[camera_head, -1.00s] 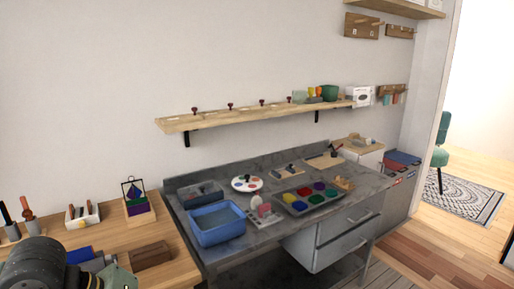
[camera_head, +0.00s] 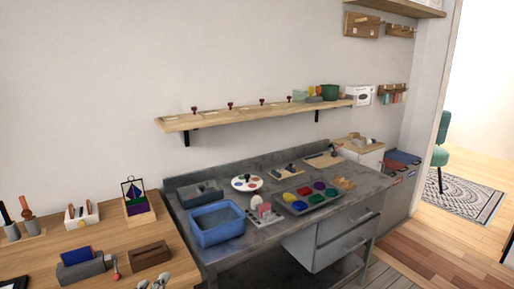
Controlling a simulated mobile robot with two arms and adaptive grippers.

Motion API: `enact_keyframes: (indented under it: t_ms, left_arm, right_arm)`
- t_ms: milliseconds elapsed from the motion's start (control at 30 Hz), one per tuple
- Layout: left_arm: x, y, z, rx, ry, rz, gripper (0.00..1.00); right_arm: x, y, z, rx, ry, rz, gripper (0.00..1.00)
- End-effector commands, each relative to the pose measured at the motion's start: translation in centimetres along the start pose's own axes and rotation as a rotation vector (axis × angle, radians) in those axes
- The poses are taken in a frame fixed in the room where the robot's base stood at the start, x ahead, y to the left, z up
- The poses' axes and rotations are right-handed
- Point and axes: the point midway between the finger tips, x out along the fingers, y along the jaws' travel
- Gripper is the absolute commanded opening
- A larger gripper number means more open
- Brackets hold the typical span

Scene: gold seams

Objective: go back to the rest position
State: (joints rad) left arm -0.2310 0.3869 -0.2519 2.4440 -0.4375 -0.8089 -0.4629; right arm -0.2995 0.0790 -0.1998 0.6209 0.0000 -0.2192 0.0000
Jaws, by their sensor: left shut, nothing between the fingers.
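My left gripper (camera_head: 155,283) shows only as a small grey part at the bottom edge, over the front of the wooden table. It is shut and empty. The rest of my left arm is out of view. My right gripper is not in view.
The wooden table (camera_head: 40,262) holds a grey block with a blue piece (camera_head: 80,264), a brown block (camera_head: 150,255) and a tool holder (camera_head: 82,215). The grey workbench (camera_head: 262,236) holds a blue bin (camera_head: 217,225) and a paint tray (camera_head: 302,197). A wall shelf (camera_head: 250,113) hangs above.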

Motion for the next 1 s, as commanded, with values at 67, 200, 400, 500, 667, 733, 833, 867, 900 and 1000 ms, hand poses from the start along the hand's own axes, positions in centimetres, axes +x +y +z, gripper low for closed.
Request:
enact_keyframes:
  t_ms: [67, 200, 400, 500, 667, 733, 833, 867, 900, 1000]
  left_arm:
    - [-1.6, 5.0, 3.7, -0.190, -0.157, 0.155, 0.00]
    - [-6.2, 12.6, 8.0, -0.459, -0.414, 0.378, 0.00]
    - [-13.4, 19.9, 10.3, -0.706, -0.706, 0.598, 0.00]
    - [-17.0, 22.4, 10.6, -0.795, -0.834, 0.685, 0.00]
    - [-19.2, 26.1, 11.5, -0.855, -0.951, 0.760, 0.00]
    - [-18.5, 28.0, 12.2, -0.850, -0.955, 0.765, 0.00]
    - [-17.8, 30.9, 13.5, -0.843, -0.965, 0.774, 0.00]
    - [-17.6, 31.9, 13.9, -0.841, -0.969, 0.778, 0.00]
    - [-17.3, 33.2, 14.5, -0.839, -0.973, 0.781, 0.00]
    - [-17.1, 37.0, 16.2, -0.831, -0.985, 0.794, 0.00]
  right_arm:
    - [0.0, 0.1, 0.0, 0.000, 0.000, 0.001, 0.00]
    - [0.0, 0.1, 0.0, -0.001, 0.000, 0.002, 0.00]
    - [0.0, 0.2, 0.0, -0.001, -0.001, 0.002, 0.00]
    - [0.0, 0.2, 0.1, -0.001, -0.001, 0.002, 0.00]
    - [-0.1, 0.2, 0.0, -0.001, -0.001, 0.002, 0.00]
    - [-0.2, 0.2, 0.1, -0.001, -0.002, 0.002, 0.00]
    - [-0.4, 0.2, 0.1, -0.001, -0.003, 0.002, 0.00]
    - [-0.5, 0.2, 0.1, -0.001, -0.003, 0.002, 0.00]
    - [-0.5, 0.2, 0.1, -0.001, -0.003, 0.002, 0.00]
    - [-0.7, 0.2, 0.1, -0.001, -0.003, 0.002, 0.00]
